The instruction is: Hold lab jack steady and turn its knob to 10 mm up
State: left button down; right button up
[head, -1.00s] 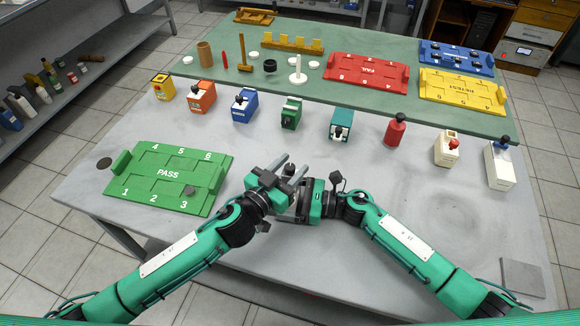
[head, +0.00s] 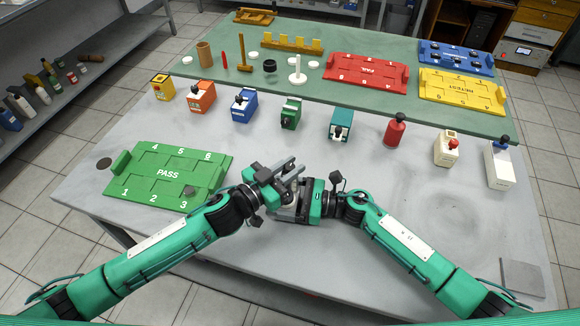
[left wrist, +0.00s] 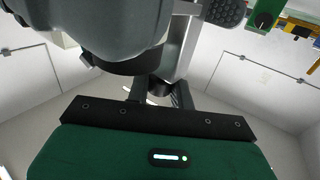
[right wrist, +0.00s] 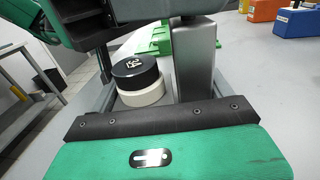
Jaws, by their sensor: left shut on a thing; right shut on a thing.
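The lab jack is mostly hidden between my two grippers; a small grey part of it (head: 288,212) shows near the front edge of the bench in the head view. My left gripper (head: 290,178) reaches in from the left over it and is shut; in the left wrist view its fingertips close around a small dark part, which looks like the knob (left wrist: 160,88). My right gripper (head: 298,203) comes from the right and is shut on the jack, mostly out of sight. In the right wrist view a black-topped cream cylinder (right wrist: 138,80) stands beside a grey upright block. I cannot read a height.
The green PASS tray (head: 140,192) lies left of my grippers. A grey plate (head: 522,278) lies at the right front corner. The right middle of the bench is clear.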

pick_arm(q)
jog(key=m+g+h, duration=0.3)
jog(key=m+g, duration=0.1)
jog(key=g, duration=0.1)
pick_arm(e)
jog(key=shift+a, duration=0.1)
pick_arm(q)
jog(key=m+g, duration=0.2)
jog(key=g, duration=0.1)
jog(key=m+g+h, duration=0.1)
jog(key=m+g, duration=0.1)
jog(key=g, duration=0.1)
jog(key=shift+w, duration=0.1)
jog(key=m+g, duration=0.2)
jog(key=g, duration=0.1)
jog(key=m+g, duration=0.2)
jog(key=g, duration=0.2)
jog(key=shift+y, duration=0.4)
jog(key=shift+m+g+y, duration=1.1)
jog(key=shift+m+g, duration=0.6)
jog(key=shift+g, duration=0.5)
jog(key=c, duration=1.2)
grip_release()
jog(key=shift+c, duration=0.2)
jog(key=shift+a, duration=0.1)
